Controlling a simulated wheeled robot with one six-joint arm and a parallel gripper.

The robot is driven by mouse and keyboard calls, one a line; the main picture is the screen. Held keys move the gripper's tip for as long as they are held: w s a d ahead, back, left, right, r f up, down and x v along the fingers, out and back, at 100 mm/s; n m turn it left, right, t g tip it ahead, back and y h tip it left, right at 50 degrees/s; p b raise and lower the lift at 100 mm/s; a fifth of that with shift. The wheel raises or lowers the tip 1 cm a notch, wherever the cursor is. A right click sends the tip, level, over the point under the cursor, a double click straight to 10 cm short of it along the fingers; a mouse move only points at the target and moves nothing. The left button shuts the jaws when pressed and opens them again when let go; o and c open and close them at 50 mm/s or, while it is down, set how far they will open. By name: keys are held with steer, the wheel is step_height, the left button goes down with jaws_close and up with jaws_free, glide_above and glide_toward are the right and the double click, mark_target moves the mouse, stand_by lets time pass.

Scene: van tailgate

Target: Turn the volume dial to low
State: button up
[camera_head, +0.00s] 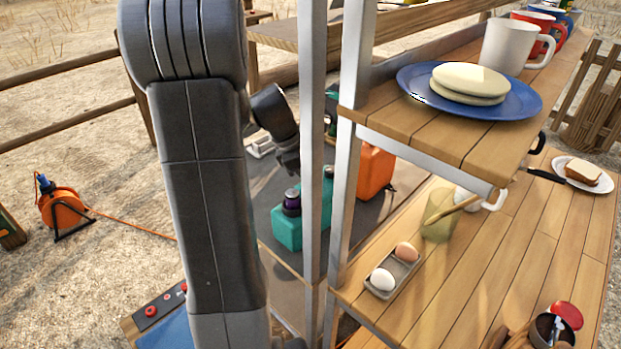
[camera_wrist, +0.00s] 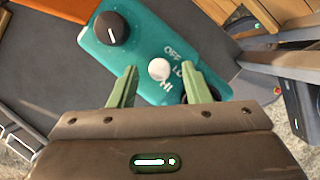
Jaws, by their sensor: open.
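In the wrist view a teal box (camera_wrist: 215,45) carries a black round dial (camera_wrist: 112,28) with a white pointer line, near its upper left. A pale round knob (camera_wrist: 159,69) sits lower, beside the printed words OFF, LO and HI. I cannot tell for sure which one is the volume dial. My gripper (camera_wrist: 162,69) is open, its two green fingers on either side of the pale knob in the picture. Contact cannot be told. The teal box also shows in the head view (camera_head: 287,231), with dark-topped knobs; my gripper is mostly hidden there behind posts and my arm.
Metal posts (camera_head: 313,130) stand close to my arm. An orange container (camera_head: 374,170) is behind the teal box. To the right, a wooden shelf (camera_head: 450,138) holds a blue plate and mugs, above a counter with an egg tray (camera_head: 393,274).

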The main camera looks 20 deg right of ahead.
steer(key=shift+f, duration=0.2)
steer(key=shift+c, duration=0.4)
jaws_close()
steer(key=shift+r+m+p, duration=0.1)
steer(key=shift+m+p, duration=0.2)
steer(key=shift+p, duration=0.05)
steer(key=shift+w+d+r+m+g+p, duration=0.1)
steer(key=shift+m+g+p, duration=0.3)
steer(key=shift+m+p, duration=0.5)
steer(key=m+g+y+p, duration=0.1)
steer(key=m+p, duration=0.1)
steer(key=m, duration=0.1)
steer(key=shift+w+d+m+p, duration=0.1)
steer(key=shift+d+m+p, duration=0.05)
steer(key=shift+m+p, duration=0.15)
steer(key=m+y+p, duration=0.1)
steer(key=m, duration=0.2)
steer(key=m+y+p, duration=0.1)
steer(key=m+p, duration=0.1)
steer(key=m, duration=0.1)
steer(key=shift+w+d+g+y, duration=0.1)
steer(key=shift+d+g+y, duration=0.1)
steer(key=shift+g+y, duration=0.15)
steer(key=shift+m, duration=0.3)
